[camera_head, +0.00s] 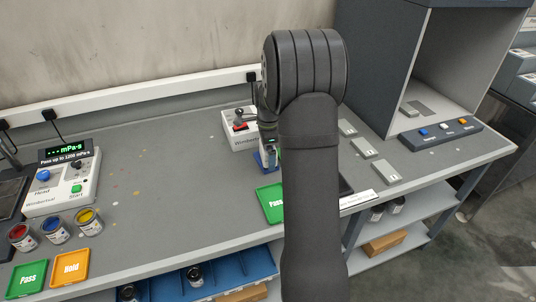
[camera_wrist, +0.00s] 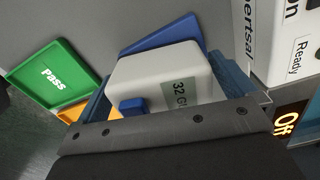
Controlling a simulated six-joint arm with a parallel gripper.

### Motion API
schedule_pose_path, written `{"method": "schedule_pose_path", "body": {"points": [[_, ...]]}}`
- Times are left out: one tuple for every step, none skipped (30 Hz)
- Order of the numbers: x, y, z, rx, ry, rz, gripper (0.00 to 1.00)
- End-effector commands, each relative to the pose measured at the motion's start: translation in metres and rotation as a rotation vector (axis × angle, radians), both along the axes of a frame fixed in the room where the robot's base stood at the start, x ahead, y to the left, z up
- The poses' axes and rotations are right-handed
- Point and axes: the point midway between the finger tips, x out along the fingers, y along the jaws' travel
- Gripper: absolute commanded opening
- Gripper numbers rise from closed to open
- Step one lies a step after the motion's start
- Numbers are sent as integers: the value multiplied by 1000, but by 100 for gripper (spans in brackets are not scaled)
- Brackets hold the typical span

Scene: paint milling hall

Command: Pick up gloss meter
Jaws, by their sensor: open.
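The gloss meter appears to be the white, rounded box (camera_wrist: 155,70) with a blue button and a display reading "32 G", partly cut off, in the wrist view. It rests on or in front of a blue pad (camera_wrist: 165,34). My gripper (camera_wrist: 168,88) is open, with a finger at each side of the box; whether they touch it I cannot tell. The dark gripper body hides the near part of the box. In the head view my arm covers most of this spot, and only a bit of the blue pad (camera_head: 260,160) shows.
A white machine (camera_head: 238,138) stands close behind; its "Ready" panel (camera_wrist: 298,55) is close right in the wrist view. A green Pass tray (camera_head: 270,203) lies in front, with an orange tray (camera_wrist: 72,112) beside it. Paint cans (camera_head: 56,230) stand left; the middle bench is clear.

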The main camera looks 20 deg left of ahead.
Motion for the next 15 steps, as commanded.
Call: {"method": "schedule_pose_path", "body": {"points": [[0, 0, -1, 0, 0, 0, 100], [0, 0, -2, 0, 0, 0, 100], [0, 0, -1, 0, 0, 0, 100], [0, 0, -1, 0, 0, 0, 100], [0, 0, -1, 0, 0, 0, 100], [0, 0, -1, 0, 0, 0, 100], [0, 0, -1, 0, 0, 0, 96], [0, 0, -1, 0, 0, 0, 90], [0, 0, -1, 0, 0, 0, 82], [0, 0, -1, 0, 0, 0, 76], [0, 0, -1, 0, 0, 0, 71], [0, 0, -1, 0, 0, 0, 63], [0, 0, -1, 0, 0, 0, 57], [0, 0, -1, 0, 0, 0, 51], [0, 0, 0, 1, -2, 0, 43]]}}
